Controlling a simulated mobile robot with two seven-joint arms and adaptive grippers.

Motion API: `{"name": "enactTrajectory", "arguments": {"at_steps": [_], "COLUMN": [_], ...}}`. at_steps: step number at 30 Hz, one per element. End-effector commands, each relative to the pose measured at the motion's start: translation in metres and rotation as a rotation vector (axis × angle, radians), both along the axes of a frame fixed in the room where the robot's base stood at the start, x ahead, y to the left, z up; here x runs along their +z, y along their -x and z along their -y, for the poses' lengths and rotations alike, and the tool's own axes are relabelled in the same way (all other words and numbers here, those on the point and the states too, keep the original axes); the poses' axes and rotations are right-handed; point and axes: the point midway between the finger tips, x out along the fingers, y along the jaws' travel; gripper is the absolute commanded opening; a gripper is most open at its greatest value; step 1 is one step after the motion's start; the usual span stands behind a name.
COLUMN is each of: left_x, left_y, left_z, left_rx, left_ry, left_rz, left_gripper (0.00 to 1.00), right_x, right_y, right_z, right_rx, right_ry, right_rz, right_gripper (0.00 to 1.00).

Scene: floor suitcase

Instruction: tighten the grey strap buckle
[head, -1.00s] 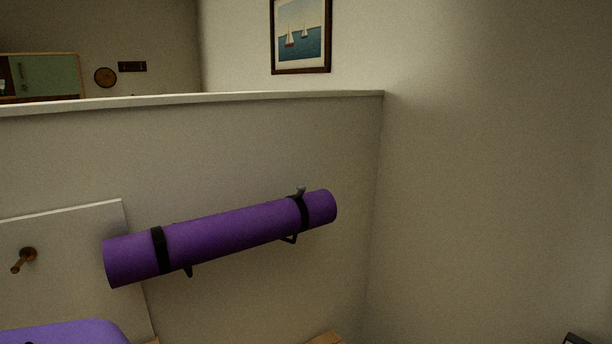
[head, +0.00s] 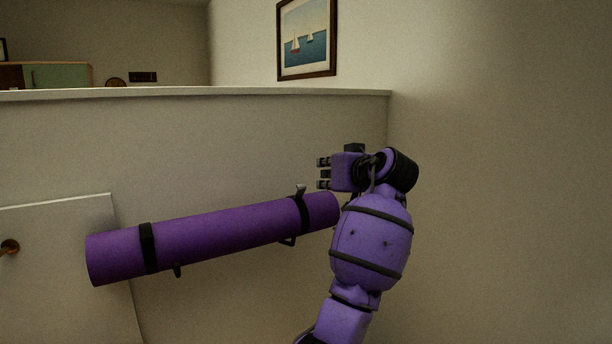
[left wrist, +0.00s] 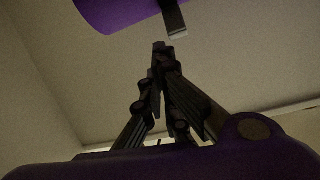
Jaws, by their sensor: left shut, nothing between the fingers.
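A purple rolled mat (head: 205,238) hangs tilted on a low wall, its right end higher, with two dark straps around it. The right strap (head: 304,212) has a small grey buckle piece (head: 300,191) standing up at its top. My left gripper (head: 323,173) is just right of and a little above that buckle, apart from it in the picture. In the left wrist view, its fingers (left wrist: 160,48) are shut and empty. The mat (left wrist: 115,10) and a dark strap end with a grey tip (left wrist: 178,35) show just beyond the fingertips. My right gripper is in neither view.
The low wall (head: 215,140) stands behind the mat, and a plain wall (head: 490,190) rises on the right. A white panel with a round knob (head: 10,247) is at the left. A framed boat picture (head: 307,38) hangs above.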

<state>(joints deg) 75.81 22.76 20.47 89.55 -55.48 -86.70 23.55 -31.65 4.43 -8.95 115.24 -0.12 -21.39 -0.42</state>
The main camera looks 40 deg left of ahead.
Motion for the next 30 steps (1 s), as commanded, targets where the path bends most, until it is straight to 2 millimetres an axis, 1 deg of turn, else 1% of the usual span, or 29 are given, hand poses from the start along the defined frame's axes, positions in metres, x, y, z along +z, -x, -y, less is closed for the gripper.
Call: {"name": "enactTrajectory", "arguments": {"at_steps": [1,3,6,9,18,21,23,26,30], "left_x": [0.016,0.034,0.049,0.054,0.055,0.054,0.052,0.048,0.04], "left_y": [0.004,0.012,0.02,0.023,0.023,0.022,0.02,0.017,0.009], "left_z": [-0.002,-0.005,-0.007,-0.008,-0.008,-0.012,-0.018,-0.033,-0.06], "left_rx": [0.033,0.072,0.105,0.118,0.118,0.119,0.12,0.12,0.121], "left_ry": [0.025,0.052,0.078,0.09,0.089,0.088,0.087,0.087,0.088], "left_rz": [0.034,0.067,0.097,0.109,0.11,0.109,0.108,0.106,0.107], "left_gripper": [0.0,0.0,0.0,0.0,0.0,0.0,0.0,0.0,0.0], "right_x": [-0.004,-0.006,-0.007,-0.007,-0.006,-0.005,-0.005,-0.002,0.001], "right_y": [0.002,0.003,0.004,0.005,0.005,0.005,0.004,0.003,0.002], "right_z": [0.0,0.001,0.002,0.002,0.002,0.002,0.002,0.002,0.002], "right_rx": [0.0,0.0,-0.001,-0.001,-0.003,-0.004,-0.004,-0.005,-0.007], "right_ry": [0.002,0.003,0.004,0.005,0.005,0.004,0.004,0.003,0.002], "right_rz": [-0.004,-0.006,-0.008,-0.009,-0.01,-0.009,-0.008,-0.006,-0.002], "right_gripper": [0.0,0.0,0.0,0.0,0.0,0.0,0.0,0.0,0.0]}}
